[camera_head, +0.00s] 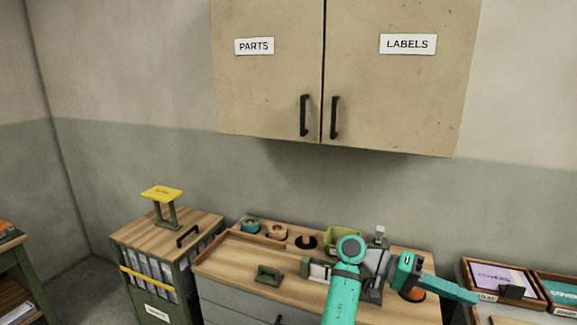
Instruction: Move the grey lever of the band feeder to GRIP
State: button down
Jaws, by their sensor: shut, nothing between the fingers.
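My teal arm reaches over the wooden worktop and covers its right part. My gripper (448,290) is at the end of the arm, past the grey wrist, pointing to the right. It is shut with nothing in it, and its fingertips are small and hard to make out. A small grey upright part (379,232) shows just behind my wrist; it may be the grey lever of the band feeder, but I cannot tell for sure. The feeder's body is largely hidden by my arm, and no GRIP marking is legible. An orange round thing (412,295) shows partly below my gripper.
The worktop (235,262) holds a green block with a handle (268,275), a green-and-white device (312,268), rolls (277,232) and a green bin (340,240). Trays (505,283) stand at right. A wall cabinet (395,90) hangs above. A yellow-topped stand (162,193) is at left.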

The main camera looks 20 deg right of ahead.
jog(key=w+a+f+n+t+h, duration=0.1)
jog(key=w+f+n+t+h, duration=0.2)
jog(key=f, duration=0.5)
jog(key=w+a+f+n+t+h, duration=0.15)
jog(key=f+n+t, duration=0.25)
jog(key=f, duration=0.4)
jog(key=w+a+f+n+t+h, duration=0.2)
jog(key=f+n+t, duration=0.15)
jog(key=f, duration=0.35)
jog(key=a+f+n+t+y, duration=0.55)
jog(key=a+f+t, duration=0.45)
jog(key=a+f, duration=0.7)
jog(key=s+a+f+n+t+y, duration=0.1)
jog(key=s+a+n+t+y, duration=0.15)
jog(key=s+a, duration=0.6)
jog(key=s+a+f+n+t+y, duration=0.1)
jog(key=s+a+t+y, duration=0.25)
jog(key=a, duration=0.95)
jog(key=s+a+r+m+t+y, duration=0.2)
jog(key=s+a+r+y, duration=0.3)
jog(key=s+a+r, duration=0.6)
notch_tip(320, 180, up, 3)
jog(key=shift+s+r+m, duration=0.15)
jog(key=shift+s+m, duration=0.4)
jog(key=shift+m, duration=0.2)
